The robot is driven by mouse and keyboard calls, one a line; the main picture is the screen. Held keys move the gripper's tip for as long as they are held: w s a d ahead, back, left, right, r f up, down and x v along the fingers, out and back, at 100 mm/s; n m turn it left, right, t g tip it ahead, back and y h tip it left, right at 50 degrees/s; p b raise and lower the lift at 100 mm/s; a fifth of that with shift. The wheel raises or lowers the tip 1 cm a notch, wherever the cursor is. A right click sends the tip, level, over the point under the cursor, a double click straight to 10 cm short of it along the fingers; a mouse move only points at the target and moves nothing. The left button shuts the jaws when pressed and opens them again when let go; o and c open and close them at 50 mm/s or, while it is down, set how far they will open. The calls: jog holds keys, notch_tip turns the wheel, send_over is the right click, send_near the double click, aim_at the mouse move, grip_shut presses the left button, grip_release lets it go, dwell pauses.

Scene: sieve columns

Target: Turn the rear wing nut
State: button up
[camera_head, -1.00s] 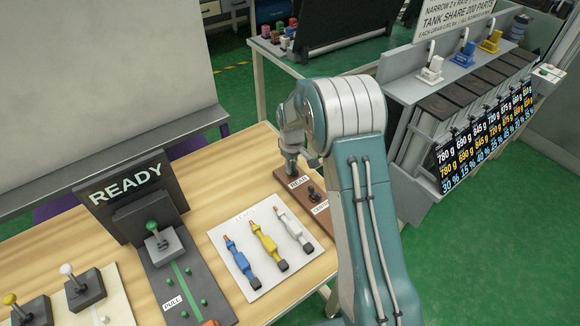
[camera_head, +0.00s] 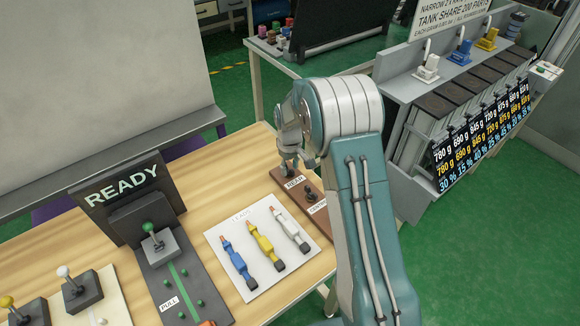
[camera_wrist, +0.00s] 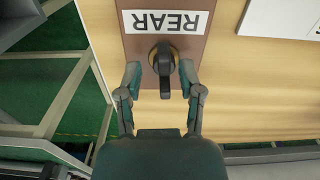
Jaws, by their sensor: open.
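The rear wing nut (camera_wrist: 164,62) is a dark knob on a brown board (camera_wrist: 198,48), right beside a white label reading REAR. In the wrist view it sits between the two spread fingers of my gripper (camera_wrist: 161,82), with a gap visible on each side. In the head view my gripper (camera_head: 289,166) points down at the far end of the brown board (camera_head: 318,226), and it largely hides the rear wing nut there. A second dark wing nut (camera_head: 309,194) stands nearer on the same board, beside another, partly hidden label.
A black READY sign (camera_head: 124,193) and a lever box (camera_head: 160,246) stand further left. The table's right edge is close to the board. A grey rack (camera_head: 420,108) stands beyond it.

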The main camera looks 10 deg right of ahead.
jog(key=shift+a, duration=0.1)
jog(key=shift+w+r, duration=0.1)
jog(key=shift+r, duration=0.15)
notch_tip(320, 180, up, 11)
jog(key=shift+r, duration=0.2)
